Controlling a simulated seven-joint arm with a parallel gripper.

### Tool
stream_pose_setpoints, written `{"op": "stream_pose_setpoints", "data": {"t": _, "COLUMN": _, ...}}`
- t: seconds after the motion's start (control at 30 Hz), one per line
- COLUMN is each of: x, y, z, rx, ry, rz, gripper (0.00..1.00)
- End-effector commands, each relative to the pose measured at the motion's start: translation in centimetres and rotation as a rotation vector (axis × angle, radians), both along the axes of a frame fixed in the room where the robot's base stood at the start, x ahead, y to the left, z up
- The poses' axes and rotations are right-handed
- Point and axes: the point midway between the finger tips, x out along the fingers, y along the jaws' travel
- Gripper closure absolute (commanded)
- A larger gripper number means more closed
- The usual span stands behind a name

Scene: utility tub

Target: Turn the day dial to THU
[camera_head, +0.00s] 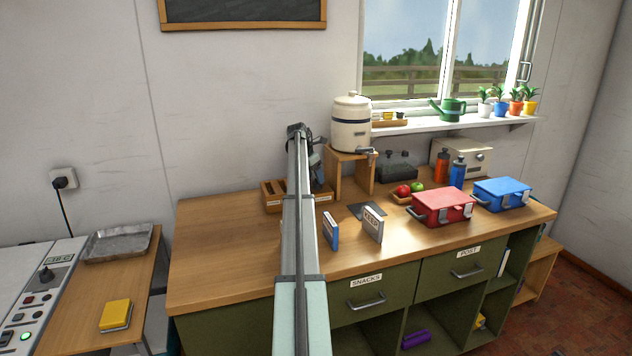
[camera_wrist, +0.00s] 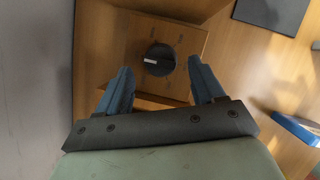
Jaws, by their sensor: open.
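The day dial is a round black knob (camera_wrist: 162,57) with a white pointer mark, set on a wooden panel (camera_wrist: 185,38) in the wrist view. The mark points to the left of that picture. Faint day labels ring the knob but are too small to read. My gripper (camera_wrist: 158,66) is open, its two blue-grey fingers on either side of the knob and slightly short of it, with nothing between them. I cannot tell whether they touch the panel. In the head view my arm hides the dial, and the gripper is mostly hidden behind it.
A wooden organiser (camera_head: 272,198) is beside my arm. A drinks urn (camera_head: 352,121) stands on a wooden stand (camera_head: 337,172) to the right. Blue and white upright boxes (camera_head: 330,231), a red lunchbox (camera_head: 442,207) and a blue lunchbox (camera_head: 502,194) occupy the counter. The counter's left front (camera_head: 225,265) is clear.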

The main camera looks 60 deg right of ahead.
Motion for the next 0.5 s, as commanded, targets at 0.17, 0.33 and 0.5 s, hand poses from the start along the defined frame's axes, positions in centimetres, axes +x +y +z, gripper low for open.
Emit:
{"op": "stream_pose_setpoints", "data": {"t": 0.17, "x": -0.3, "y": -0.7, "z": -1.8, "rx": 0.0, "ry": 0.0, "rz": 0.0, "gripper": 0.32}}
{"op": "stream_pose_setpoints", "data": {"t": 0.33, "x": -0.4, "y": -1.0, "z": -2.6, "rx": 0.0, "ry": 0.0, "rz": 0.0, "gripper": 0.32}}
{"op": "stream_pose_setpoints", "data": {"t": 0.5, "x": -0.4, "y": -1.1, "z": -2.7, "rx": 0.0, "ry": 0.0, "rz": 0.0, "gripper": 0.32}}
